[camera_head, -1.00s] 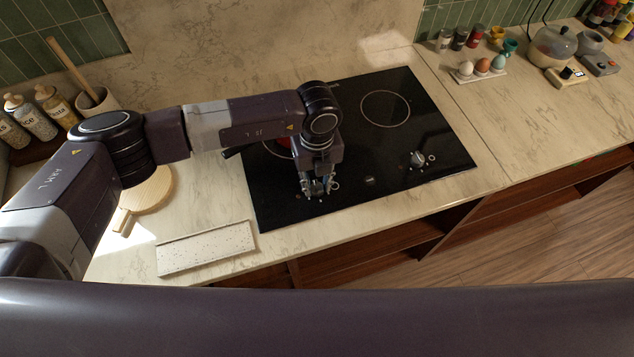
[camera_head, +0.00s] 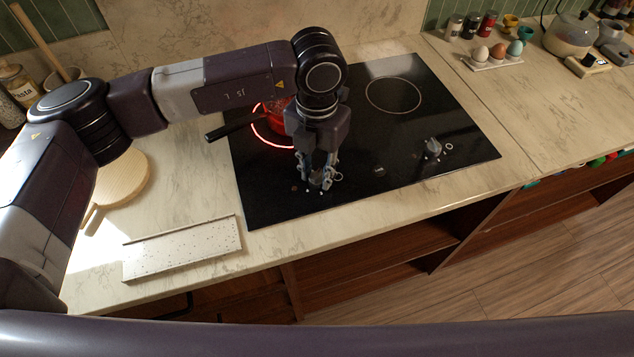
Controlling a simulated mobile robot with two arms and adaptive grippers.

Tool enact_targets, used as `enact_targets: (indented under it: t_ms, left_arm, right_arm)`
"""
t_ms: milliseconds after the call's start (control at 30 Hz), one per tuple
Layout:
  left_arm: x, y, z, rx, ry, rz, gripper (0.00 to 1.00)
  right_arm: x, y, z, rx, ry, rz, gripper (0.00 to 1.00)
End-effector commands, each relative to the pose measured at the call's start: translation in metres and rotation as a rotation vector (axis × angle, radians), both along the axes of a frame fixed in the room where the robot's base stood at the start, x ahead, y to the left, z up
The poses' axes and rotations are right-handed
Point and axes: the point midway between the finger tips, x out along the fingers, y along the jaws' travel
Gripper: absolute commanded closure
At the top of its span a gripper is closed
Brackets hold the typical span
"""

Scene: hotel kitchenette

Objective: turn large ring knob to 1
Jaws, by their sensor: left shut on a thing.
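The black cooktop (camera_head: 350,190) has a silver control knob (camera_head: 432,149) with a small ring mark at its right front, standing free. My left gripper (camera_head: 318,184) points down at the left front of the cooktop. It is shut on a knob there, which its fingers mostly hide, so I cannot read its setting. A glowing red ring (camera_head: 272,144) shows at the left rear, with a red pan (camera_head: 273,116) on it. The pan's dark handle (camera_head: 236,127) points left. The right rear ring (camera_head: 393,94) is dark. My right gripper is out of view.
A speckled white board (camera_head: 182,250) and a round wooden board (camera_head: 123,178) lie left of the cooktop. An egg holder (camera_head: 492,60), spice jars (camera_head: 471,26) and a kettle (camera_head: 571,33) stand at the back right.

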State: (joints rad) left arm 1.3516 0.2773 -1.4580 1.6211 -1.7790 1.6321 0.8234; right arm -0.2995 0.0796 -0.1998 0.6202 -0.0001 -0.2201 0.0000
Motion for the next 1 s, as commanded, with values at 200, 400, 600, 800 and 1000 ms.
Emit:
enact_targets:
  t_ms: [200,400,600,800,1000]
  left_arm:
    - [0.001,0.000,-0.003,-0.002,-0.003,-0.130,0.99]
    - [0.001,0.000,-0.001,0.000,-0.002,-0.200,0.99]
    - [0.000,0.000,0.000,0.000,-0.001,-0.229,0.99]
    - [0.000,0.000,0.001,-0.001,-0.001,-0.232,0.99]
    - [0.000,0.000,0.001,0.000,-0.001,-0.232,0.74]
  right_arm:
    - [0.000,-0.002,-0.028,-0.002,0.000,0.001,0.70]
    - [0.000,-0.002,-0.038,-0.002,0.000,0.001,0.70]
    - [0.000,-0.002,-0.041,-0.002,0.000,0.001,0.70]
    - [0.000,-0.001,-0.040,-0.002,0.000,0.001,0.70]
    - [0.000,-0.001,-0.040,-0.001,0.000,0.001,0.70]
